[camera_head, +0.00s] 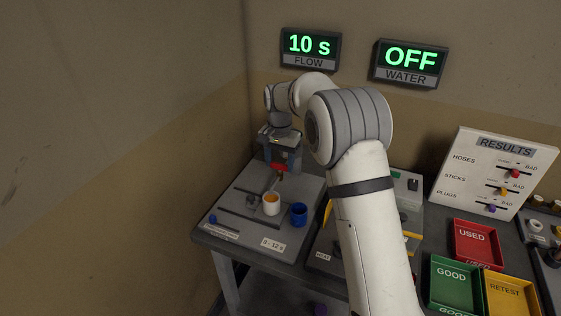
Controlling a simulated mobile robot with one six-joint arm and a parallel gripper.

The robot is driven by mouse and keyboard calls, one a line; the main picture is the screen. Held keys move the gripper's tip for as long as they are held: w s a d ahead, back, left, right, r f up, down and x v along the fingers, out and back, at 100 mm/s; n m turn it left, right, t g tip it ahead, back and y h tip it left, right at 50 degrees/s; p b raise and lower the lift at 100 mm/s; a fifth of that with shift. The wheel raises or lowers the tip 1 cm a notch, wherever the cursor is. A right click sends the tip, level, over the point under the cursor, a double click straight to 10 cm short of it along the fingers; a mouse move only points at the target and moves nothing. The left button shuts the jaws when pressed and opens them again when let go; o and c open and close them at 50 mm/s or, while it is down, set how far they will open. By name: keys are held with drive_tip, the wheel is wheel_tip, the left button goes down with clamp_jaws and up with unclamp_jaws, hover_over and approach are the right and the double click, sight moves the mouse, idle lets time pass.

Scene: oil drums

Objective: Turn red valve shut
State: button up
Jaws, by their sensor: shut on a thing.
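My gripper (281,160) points down at the back of the grey bench on the left. It is shut on the red valve (279,167), whose red part shows between and below the fingers. A small brass-coloured spout (280,177) shows just under the valve. My gripper hides most of the valve, so its exact angle cannot be told. A white cup with orange contents (271,204) stands in front of the spout. The flow display (310,47) reads "10 s" and the water display (409,64) reads "OFF".
A blue cup (299,214) stands right of the white cup. A blue item (213,219) lies at the bench's left edge. Used (456,240), good (432,283) and retest (529,309) trays sit at right, below a results board (470,175). My arm hides the middle.

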sight(279, 164)
drive_tip(key=shift+w+r, duration=0.1)
drive_tip(key=shift+r, duration=0.05)
drive_tip(key=o, duration=0.7)
wheel_tip(279, 164, up, 7)
drive_tip(key=shift+f+b, duration=0.1)
drive_tip(key=shift+b, duration=0.35)
drive_tip(key=shift+r, duration=0.45)
